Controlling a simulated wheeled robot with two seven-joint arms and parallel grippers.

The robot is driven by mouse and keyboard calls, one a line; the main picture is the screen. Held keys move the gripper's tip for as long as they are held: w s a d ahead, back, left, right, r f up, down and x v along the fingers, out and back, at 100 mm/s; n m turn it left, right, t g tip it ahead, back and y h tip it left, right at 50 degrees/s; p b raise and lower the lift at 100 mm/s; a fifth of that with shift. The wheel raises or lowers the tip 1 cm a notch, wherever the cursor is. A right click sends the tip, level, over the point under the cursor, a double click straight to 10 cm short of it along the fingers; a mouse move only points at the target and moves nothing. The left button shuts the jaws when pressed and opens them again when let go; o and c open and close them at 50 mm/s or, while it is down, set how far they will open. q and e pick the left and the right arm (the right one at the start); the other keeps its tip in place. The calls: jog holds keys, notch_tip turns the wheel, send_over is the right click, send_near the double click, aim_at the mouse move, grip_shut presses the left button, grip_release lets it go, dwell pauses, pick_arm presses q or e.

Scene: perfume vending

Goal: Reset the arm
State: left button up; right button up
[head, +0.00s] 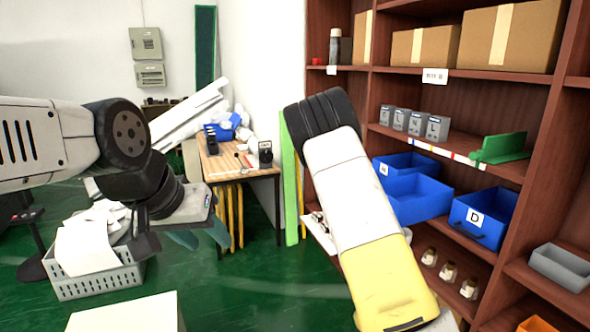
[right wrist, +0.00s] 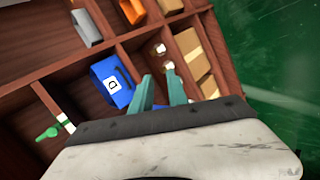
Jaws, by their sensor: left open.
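My left gripper (head: 200,238) is in the left half of the head view, pointing down with its teal fingers apart and nothing between them. It hangs in front of the work table, right of a grey basket. My right arm (head: 350,190) rises through the middle of the head view and hides part of the shelf; its fingers cannot be made out there. In the right wrist view my right gripper (right wrist: 161,88) shows two teal fingers with a gap between them, holding nothing visible. They point toward the shelf, beside the blue bin marked D (right wrist: 112,83).
A brown shelf (head: 480,95) fills the right side, with cardboard boxes (head: 510,35), blue bins (head: 485,215) and small bottles (head: 448,270). A grey basket (head: 100,283) of white items stands at left. A wooden table (head: 225,165) stands behind. Green floor shows between.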

jog(key=s+a+r+t+y, duration=0.1)
jog(key=s+a+r+y, duration=0.3)
jog(key=s+r, duration=0.3)
jog(key=s+a+r+t+y, duration=0.2)
jog(key=s+a+r+y, duration=0.2)
jog(key=s, duration=0.9)
jog(key=s+a+r+t+y, duration=0.2)
jog(key=s+a+r+y, duration=0.1)
jog(key=s+a+r, duration=0.5)
jog(key=s+r, duration=0.2)
jog(key=s, duration=0.1)
jog(key=shift+a+n+y, duration=0.3)
jog(key=shift+a+y, duration=0.05)
jog(key=shift+y, duration=0.05)
